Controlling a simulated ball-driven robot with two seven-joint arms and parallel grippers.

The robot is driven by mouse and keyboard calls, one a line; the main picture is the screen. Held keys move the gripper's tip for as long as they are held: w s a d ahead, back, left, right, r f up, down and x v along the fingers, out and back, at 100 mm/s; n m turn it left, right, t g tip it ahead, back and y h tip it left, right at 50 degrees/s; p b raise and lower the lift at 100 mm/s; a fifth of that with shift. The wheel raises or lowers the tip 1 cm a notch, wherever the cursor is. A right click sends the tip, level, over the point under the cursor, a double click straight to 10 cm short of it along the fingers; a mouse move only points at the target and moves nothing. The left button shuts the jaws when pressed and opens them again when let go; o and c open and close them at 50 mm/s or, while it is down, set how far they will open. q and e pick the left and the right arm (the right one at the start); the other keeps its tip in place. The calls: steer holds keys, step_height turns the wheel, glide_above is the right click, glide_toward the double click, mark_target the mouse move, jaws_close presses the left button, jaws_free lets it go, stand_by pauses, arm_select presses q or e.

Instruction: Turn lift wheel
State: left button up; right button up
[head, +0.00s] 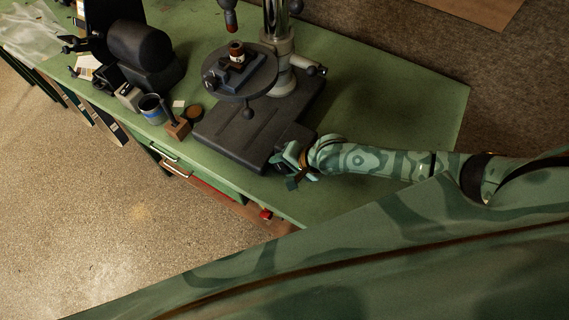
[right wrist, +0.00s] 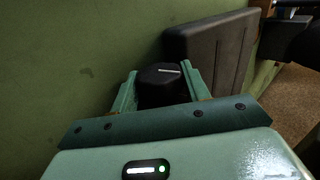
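The lift wheel is a dark round knob with a white line on its face. In the right wrist view the lift wheel (right wrist: 163,82) sits between the two green fingers of my right gripper (right wrist: 160,90). The fingers lie close along both its sides, with no clear gap. In the head view my right gripper (head: 293,166) is at the near right corner of the dark machine base (head: 232,130), where it hides the wheel. My left gripper is not in view.
A round machine table (head: 262,82) carries a blue vise-like block and a small brown jar. The green bench top (head: 400,110) is clear at right.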

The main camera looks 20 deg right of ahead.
steer(key=shift+f+t, duration=0.1)
steer(key=shift+t, duration=0.2)
steer(key=shift+y, duration=0.4)
steer(key=shift+d+f+t+y+b, duration=0.15)
steer(key=shift+t+y+b, duration=0.25)
steer(key=shift+t+b, duration=0.3)
steer(key=t+y+b, duration=0.2)
steer(key=b, duration=0.2)
steer(key=shift+f+t, duration=0.2)
steer(key=shift+t, duration=0.2)
steer(key=shift+r+t+y+b, duration=0.2)
steer(key=shift+t+y+b, duration=0.35)
steer(key=shift+b, duration=0.65)
steer(key=o, duration=0.7)
